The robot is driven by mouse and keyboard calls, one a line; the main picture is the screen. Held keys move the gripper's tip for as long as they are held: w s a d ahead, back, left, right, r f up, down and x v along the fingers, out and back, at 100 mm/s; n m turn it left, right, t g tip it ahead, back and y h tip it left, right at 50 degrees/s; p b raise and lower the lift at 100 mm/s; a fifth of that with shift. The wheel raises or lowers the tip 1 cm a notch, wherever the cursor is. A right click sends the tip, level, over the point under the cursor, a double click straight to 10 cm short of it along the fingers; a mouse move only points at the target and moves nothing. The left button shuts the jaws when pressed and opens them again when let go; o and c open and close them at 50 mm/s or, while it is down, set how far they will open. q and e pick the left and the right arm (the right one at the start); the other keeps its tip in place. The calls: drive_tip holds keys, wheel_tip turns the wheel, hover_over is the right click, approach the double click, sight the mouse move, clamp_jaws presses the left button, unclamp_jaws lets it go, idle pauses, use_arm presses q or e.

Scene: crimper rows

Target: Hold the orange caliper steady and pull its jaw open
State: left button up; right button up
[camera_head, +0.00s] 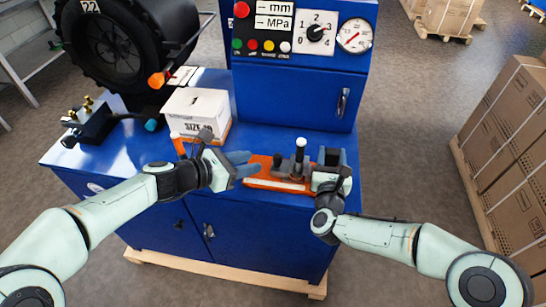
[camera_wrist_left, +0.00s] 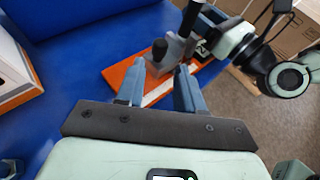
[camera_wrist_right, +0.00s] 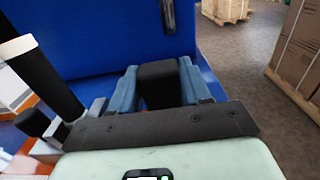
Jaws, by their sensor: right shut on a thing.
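The orange caliper (camera_head: 262,183) lies flat on the blue workbench with a pale scale strip along its front. Grey parts with an upright black post (camera_head: 300,150) and a shorter dark knob (camera_wrist_left: 159,48) stand on it. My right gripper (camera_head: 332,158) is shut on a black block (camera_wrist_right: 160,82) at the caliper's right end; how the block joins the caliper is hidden. My left gripper (camera_head: 243,165) is open above the caliper's left part. In the left wrist view, its blue fingers are apart, with the orange bar and scale showing between and beyond them.
A white box (camera_head: 195,106) stands on the blue workbench (camera_head: 85,150) behind my left arm. A control panel (camera_head: 300,30) rises at the back. A black wheel (camera_head: 100,45) and a dark device with brass knobs (camera_head: 88,122) are at left. Cardboard boxes (camera_head: 510,120) stand at right.

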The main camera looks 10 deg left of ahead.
sight(274, 158)
use_arm(q)
drive_tip(key=x, duration=0.9)
drive_tip(key=shift+s, duration=0.1)
clamp_jaws()
drive_tip(key=shift+a, duration=0.1)
